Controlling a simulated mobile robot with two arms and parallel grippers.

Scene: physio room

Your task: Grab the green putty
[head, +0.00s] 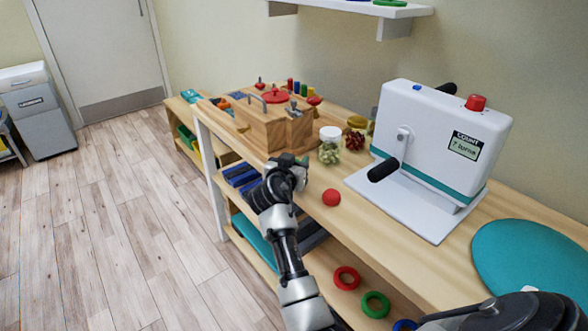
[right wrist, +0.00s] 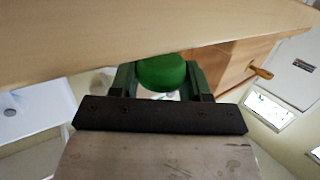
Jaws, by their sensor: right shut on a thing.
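The green putty (right wrist: 161,73) is a smooth, rounded green lump, seen in the right wrist view between the two fingers of my right gripper (right wrist: 160,82). The gripper is shut on it. In the head view my right gripper (head: 291,163) is at the front edge of the wooden table, beside the wooden box unit; the putty is hard to make out there. My left gripper is not in view.
A red ball (head: 331,197) lies near the table's front edge. Jars (head: 329,153), a wooden peg box (head: 265,128), a white crank machine (head: 440,140) and a teal disc (head: 530,262) stand on the table (head: 385,240). Coloured rings (head: 346,278) lie on the shelf below.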

